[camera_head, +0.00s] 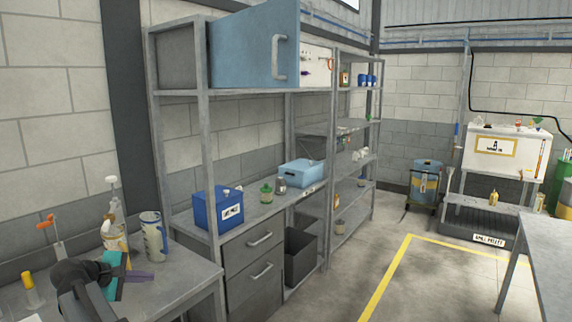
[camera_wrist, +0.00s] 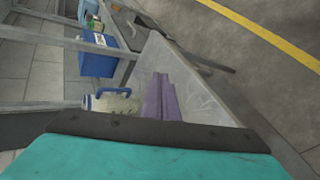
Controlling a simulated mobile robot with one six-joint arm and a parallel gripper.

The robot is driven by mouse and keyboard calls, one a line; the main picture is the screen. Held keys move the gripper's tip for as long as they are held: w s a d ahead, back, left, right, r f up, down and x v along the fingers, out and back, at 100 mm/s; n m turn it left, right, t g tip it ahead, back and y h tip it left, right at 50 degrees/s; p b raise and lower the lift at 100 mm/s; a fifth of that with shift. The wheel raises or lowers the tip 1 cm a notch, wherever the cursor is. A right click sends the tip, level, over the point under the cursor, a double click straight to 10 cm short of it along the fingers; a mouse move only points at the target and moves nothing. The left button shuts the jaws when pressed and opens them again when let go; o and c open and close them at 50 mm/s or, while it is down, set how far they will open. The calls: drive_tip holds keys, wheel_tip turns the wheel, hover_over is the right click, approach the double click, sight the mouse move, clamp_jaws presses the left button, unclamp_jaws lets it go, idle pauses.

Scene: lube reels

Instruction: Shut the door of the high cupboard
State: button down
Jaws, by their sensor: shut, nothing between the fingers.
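The high cupboard (camera_head: 176,56) is a grey box at the top of the metal shelving, at upper left in the head view. Its blue door (camera_head: 240,45) stands open, swung out from the shelf front, with a pale bar handle (camera_head: 278,57) near its right edge. My gripper (camera_head: 140,276) is low at the left, over the grey bench and far below the door. Its purple fingers also show in the wrist view (camera_wrist: 165,97), shut together and empty. The cupboard and door do not show in the wrist view.
A blue box (camera_head: 217,208) sits on the lower counter. A grey table (camera_head: 548,243) stands at right. The floor (camera_head: 340,280) between is clear.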

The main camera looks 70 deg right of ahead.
drive_tip(key=s+d+r+m+g+h, duration=0.1)
drive_tip(key=s+d+r, duration=0.25)
drive_tip(key=r, duration=0.65)
drive_tip(key=s+d+r+m+h, duration=0.1)
drive_tip(key=s+d+r, duration=0.25)
drive_tip(key=r, duration=0.55)
drive_tip(key=s+d+r+m+g+h, duration=0.15)
drive_tip(key=d+r, duration=0.25)
drive_tip(key=r, duration=0.6)
drive_tip(key=s+r+m+g, duration=0.2)
drive_tip(key=s+r, duration=0.8)
drive_tip(key=r, duration=0.3)
drive_tip(key=s+r+m+g+h+b, duration=0.1)
drive_tip(key=s+r+m+g, duration=0.1)
drive_tip(key=s+r, duration=0.9)
wheel_tip(320, 180, up, 3)
drive_tip(key=shift+d+r+g+b, duration=0.15)
drive_tip(key=shift+d+g+b, duration=0.2)
drive_tip(key=shift+g, duration=0.3)
drive_tip(key=shift+s+d, duration=0.1)
drive_tip(key=p, duration=0.5)
approach(293, 81)
drive_tip(key=x, duration=0.5)
drive_tip(key=shift+s+d, duration=0.1)
drive_tip(key=shift+d, duration=0.1)
drive_tip(key=shift+s+d, duration=0.25)
drive_tip(key=shift+d, duration=0.3)
